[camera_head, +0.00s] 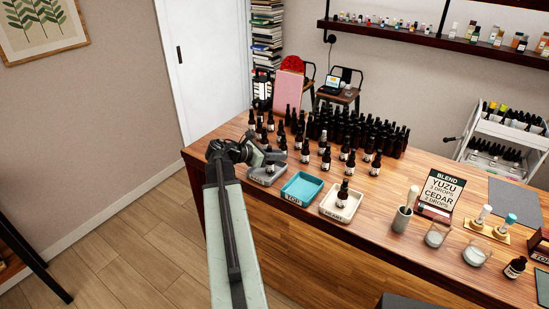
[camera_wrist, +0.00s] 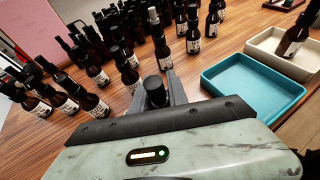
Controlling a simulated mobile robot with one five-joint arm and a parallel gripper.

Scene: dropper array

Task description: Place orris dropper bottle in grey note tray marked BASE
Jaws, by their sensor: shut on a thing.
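My gripper (camera_head: 270,157) is shut on a dark dropper bottle; the bottle's black cap (camera_wrist: 155,88) shows between the fingers in the wrist view. Its label cannot be read, so I cannot tell from it that this is orris. In the head view the gripper is over the grey tray (camera_head: 259,182) at the left end of the tray row. The gripper and arm hide part of this tray and its marking. I cannot tell whether the bottle touches the tray floor.
A teal tray (camera_head: 302,188) stands right of the grey one, empty. A cream tray (camera_head: 342,201) beyond it holds one bottle (camera_head: 342,192). Several loose dark bottles (camera_head: 326,158) stand close behind the trays. A mortar (camera_head: 401,219) and blend sign (camera_head: 441,194) stand farther right.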

